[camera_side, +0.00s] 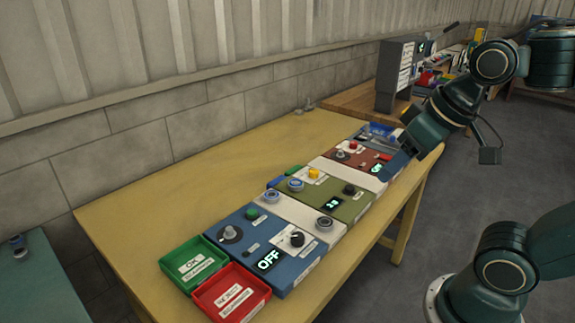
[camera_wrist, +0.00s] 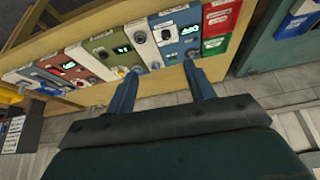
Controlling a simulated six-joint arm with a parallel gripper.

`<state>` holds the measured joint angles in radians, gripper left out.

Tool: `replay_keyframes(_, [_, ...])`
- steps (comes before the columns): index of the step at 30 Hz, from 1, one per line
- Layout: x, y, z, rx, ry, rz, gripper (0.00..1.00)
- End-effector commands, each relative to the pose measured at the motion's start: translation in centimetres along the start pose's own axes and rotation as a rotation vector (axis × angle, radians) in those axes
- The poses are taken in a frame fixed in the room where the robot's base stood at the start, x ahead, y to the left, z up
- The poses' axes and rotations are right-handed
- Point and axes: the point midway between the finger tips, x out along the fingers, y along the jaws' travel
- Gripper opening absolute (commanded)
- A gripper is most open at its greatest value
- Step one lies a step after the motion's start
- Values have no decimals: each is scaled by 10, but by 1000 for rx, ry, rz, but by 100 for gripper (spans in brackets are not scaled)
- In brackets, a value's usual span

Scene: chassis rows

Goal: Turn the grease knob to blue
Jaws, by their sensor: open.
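Several knobs stand on the row of panels; their labels are too small to read, so I cannot tell which is the grease knob. The olive panel has a black knob (camera_side: 349,189), and the red-brown panel has a grey knob (camera_side: 342,155). My gripper (camera_side: 394,163) is at the far right end of the row, apart from the blue panel's knobs. In the wrist view my gripper (camera_wrist: 162,68) has its two fingers wide apart, with nothing between them.
A green tray (camera_side: 194,264) and a red tray (camera_side: 231,295) sit at the near end of the row. A grey box (camera_side: 393,75) stands on another bench behind.

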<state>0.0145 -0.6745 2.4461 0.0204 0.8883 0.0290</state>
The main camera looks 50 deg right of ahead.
Motion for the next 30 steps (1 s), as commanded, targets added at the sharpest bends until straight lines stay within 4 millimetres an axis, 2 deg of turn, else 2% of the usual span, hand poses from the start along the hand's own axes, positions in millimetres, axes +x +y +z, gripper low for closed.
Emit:
replay_keyframes(8, [14, 16, -54, 141, -26, 51, 54])
replay_keyframes(14, [32, 32, -95, 252, -41, 96, 54])
replay_keyframes(23, [71, 62, -150, 414, -59, 166, 54])
replay_keyframes(30, [112, 91, -185, 542, -69, 226, 54])
